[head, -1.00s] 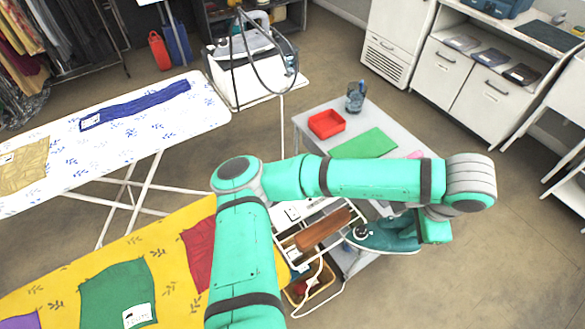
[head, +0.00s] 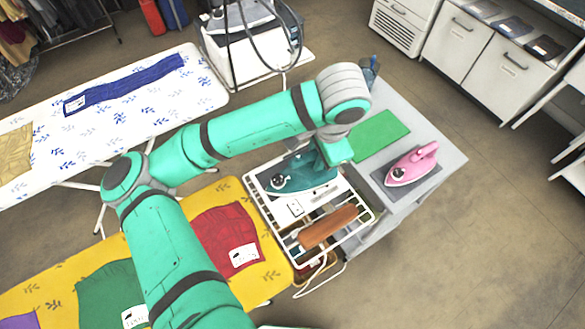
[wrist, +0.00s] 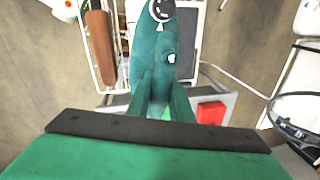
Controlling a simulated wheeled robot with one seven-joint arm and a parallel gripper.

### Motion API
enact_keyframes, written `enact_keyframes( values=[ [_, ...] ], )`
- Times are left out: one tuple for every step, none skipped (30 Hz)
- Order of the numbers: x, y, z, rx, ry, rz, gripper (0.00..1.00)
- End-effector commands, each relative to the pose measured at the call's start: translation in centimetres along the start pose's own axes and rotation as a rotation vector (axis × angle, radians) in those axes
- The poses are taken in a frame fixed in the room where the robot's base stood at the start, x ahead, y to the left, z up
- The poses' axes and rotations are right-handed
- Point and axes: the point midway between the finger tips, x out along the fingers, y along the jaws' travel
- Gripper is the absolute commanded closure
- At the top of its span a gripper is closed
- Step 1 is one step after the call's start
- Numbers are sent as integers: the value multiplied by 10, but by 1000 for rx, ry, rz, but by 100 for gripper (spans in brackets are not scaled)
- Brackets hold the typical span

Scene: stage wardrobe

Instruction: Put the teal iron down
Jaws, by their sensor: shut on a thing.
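The teal iron (head: 302,178) is in my gripper (head: 328,150), over the white wire rack (head: 262,205) at the end of the yellow ironing board. In the wrist view the iron (wrist: 158,55) points away from me, with my gripper's fingers (wrist: 161,98) shut on its handle. It hangs over or close above the rack's flat plate; I cannot tell whether it touches. The grip itself is mostly hidden by my arm in the head view.
A pink iron (head: 411,166) stands on a dark pad on the grey table (head: 443,170), beside a green mat (head: 380,136). A brown wooden block (head: 328,226) lies on the rack. The yellow board (head: 185,225) holds folded cloths.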

Motion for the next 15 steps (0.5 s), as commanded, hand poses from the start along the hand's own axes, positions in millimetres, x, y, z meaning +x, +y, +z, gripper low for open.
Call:
enact_keyframes(
  values=[
    [-3, -6, 20, -34, -5, 0, 100],
    [-4, -9, 30, -50, -7, 0, 100],
    [-6, -12, 42, -71, -11, 0, 100],
    [-7, -14, 50, -85, -13, 1, 100],
    [-8, -16, 58, -96, -16, 2, 100],
    [-10, -17, 66, -109, -19, 2, 100],
    [-10, -18, 72, -119, -21, 2, 100],
    [-11, -18, 76, -125, -22, 2, 100],
    [-12, -19, 82, -134, -24, 2, 100],
    [-13, -19, 84, -138, -25, 3, 100],
    [-13, -19, 86, -140, -26, 3, 100],
    [-13, -20, 87, -143, -26, 3, 100],
    [-12, -20, 86, -144, -26, 4, 100],
    [-11, -22, 84, -144, -26, 4, 100],
    [-8, -24, 81, -143, -26, 5, 100]
  ],
)
